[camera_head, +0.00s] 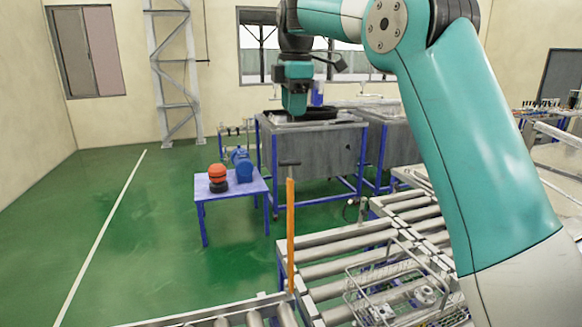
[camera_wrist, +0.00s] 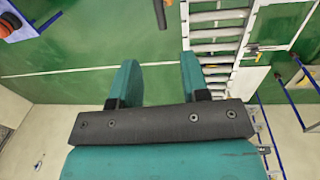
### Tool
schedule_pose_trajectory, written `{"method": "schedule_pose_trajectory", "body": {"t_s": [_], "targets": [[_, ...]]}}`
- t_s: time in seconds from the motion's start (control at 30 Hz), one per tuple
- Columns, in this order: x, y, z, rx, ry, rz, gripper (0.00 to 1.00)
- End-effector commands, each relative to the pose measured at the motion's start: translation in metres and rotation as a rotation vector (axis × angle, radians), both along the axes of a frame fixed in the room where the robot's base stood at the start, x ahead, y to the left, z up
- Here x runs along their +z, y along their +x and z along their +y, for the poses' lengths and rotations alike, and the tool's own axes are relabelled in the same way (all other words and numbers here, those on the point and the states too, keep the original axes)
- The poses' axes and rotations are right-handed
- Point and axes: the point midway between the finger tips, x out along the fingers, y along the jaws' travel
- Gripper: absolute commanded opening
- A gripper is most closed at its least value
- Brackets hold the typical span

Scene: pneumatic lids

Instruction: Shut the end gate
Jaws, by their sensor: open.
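The end gate looks to be the tall, narrow orange panel (camera_head: 290,235), seen nearly edge-on and upright at the end of the roller conveyor. A dark handle (camera_head: 289,162) sticks out at its top. In the wrist view, a dark bar with a bit of orange, probably this handle (camera_wrist: 160,14), shows at the top edge, beyond the fingertips. My gripper (camera_head: 294,112) hangs above and behind the gate in the head view, apart from it. Its two teal fingers (camera_wrist: 160,75) are spread and empty in the wrist view.
A wire basket (camera_head: 385,290) with parts sits on the rollers (camera_head: 345,268). A blue table (camera_head: 215,190) with orange and blue items stands left of the gate. A grey tank (camera_head: 325,150) stands behind. Green floor (camera_head: 130,240) at left is clear.

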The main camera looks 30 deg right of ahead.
Motion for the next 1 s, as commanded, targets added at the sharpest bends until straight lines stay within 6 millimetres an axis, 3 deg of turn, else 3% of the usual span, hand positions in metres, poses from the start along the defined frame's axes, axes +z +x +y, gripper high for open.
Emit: {"method": "schedule_pose_trajectory", "body": {"t_s": [0.03, 0.1, 0.6, 0.8, 1.0], "targets": [[-0.019, 0.001, -0.001, 0.0, 0.0, 0.002, 0.42], [-0.037, 0.002, -0.001, 0.0, 0.0, 0.003, 0.42], [-0.129, 0.013, -0.002, 0.0, 0.001, 0.004, 0.42], [-0.146, 0.015, -0.003, 0.0, 0.0, 0.001, 0.42], [-0.149, 0.015, -0.003, 0.0, 0.0, -0.002, 0.42]]}}
